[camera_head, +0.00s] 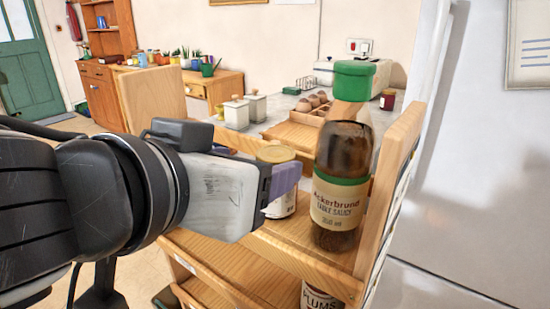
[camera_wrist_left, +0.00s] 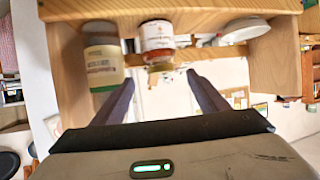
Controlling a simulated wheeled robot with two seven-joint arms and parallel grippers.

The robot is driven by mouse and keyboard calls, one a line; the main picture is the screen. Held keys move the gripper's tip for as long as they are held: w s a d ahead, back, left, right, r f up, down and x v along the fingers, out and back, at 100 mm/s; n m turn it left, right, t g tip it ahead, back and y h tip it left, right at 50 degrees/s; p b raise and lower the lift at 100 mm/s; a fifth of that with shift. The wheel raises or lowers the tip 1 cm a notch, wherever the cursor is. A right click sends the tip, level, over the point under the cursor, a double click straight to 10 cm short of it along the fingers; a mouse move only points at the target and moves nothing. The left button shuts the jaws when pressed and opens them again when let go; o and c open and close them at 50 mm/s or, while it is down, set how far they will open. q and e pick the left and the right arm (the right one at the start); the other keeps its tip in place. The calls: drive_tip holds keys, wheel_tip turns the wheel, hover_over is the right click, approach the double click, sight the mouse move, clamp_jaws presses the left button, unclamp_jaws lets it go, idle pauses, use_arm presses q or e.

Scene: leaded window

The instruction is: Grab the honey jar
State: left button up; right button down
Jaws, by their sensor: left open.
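A jar with a gold lid (camera_head: 277,153) and a pale label stands on the wooden shelf, partly hidden behind my left gripper (camera_head: 286,181) in the head view. In the left wrist view this jar (camera_wrist_left: 157,36) shows a white label and an amber-red band by its lid. I cannot read its label, so I cannot confirm that it is honey. My left gripper (camera_wrist_left: 160,80) is open. Its two fingers point toward the jar, one to each side of its line, with nothing held between them. My right gripper is not in view.
A brown table sauce bottle (camera_head: 342,190) with a green cap stands right of the jar, close to my left gripper. A wooden side rail (camera_head: 392,170) bounds the shelf on the right. Below is another shelf with a plums jar (camera_head: 320,297). A white round object (camera_wrist_left: 243,28) lies right of the jar.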

sight(270, 159)
use_arm(q)
drive_tip(key=p+x, duration=0.6)
drive_tip(key=x, duration=0.3)
drive_tip(key=shift+f+p, duration=0.1)
drive_tip(key=shift+p, duration=0.25)
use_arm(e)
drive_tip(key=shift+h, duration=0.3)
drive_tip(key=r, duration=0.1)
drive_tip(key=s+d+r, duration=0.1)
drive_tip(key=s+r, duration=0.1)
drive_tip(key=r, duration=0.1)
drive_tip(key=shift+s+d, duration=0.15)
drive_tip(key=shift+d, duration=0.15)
use_arm(q)
drive_tip(key=shift+c, duration=0.4)
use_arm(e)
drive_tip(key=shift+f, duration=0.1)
use_arm(q)
drive_tip(key=c, duration=1.4)
drive_tip(key=shift+r, duration=0.25)
drive_tip(key=shift+c, duration=0.2)
